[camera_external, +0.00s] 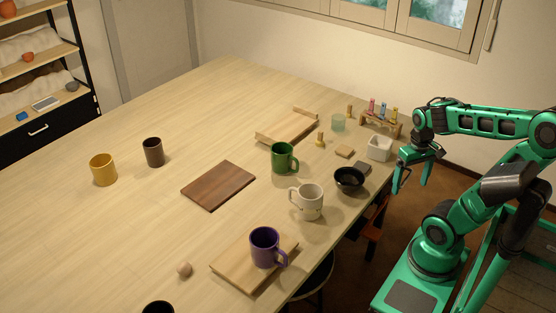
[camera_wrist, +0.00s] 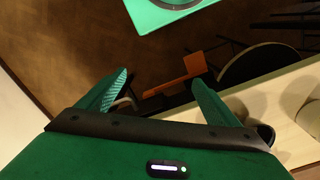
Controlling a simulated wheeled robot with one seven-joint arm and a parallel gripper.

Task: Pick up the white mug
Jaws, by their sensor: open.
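The white mug (camera_external: 309,203) stands upright on the table near its right edge, its handle toward the left. It sits between the green mug (camera_external: 284,158) and the purple mug (camera_external: 265,247), left of and nearer than the black bowl (camera_external: 349,180). My gripper (camera_external: 410,189) is open and empty, pointing down beyond the table's right edge, to the right of the white mug and the bowl. In the wrist view my gripper (camera_wrist: 160,88) shows its two fingers apart with nothing between them. A pale rounded shape at that view's right edge may be the white mug; I cannot tell.
The purple mug stands on a light wooden board (camera_external: 230,270). A dark board (camera_external: 219,185), a yellow mug (camera_external: 104,169) and a dark cup (camera_external: 153,152) are farther left. A white square container (camera_external: 379,148) and a small bottle rack (camera_external: 381,121) stand near my arm. A stool (camera_wrist: 265,62) is below the table edge.

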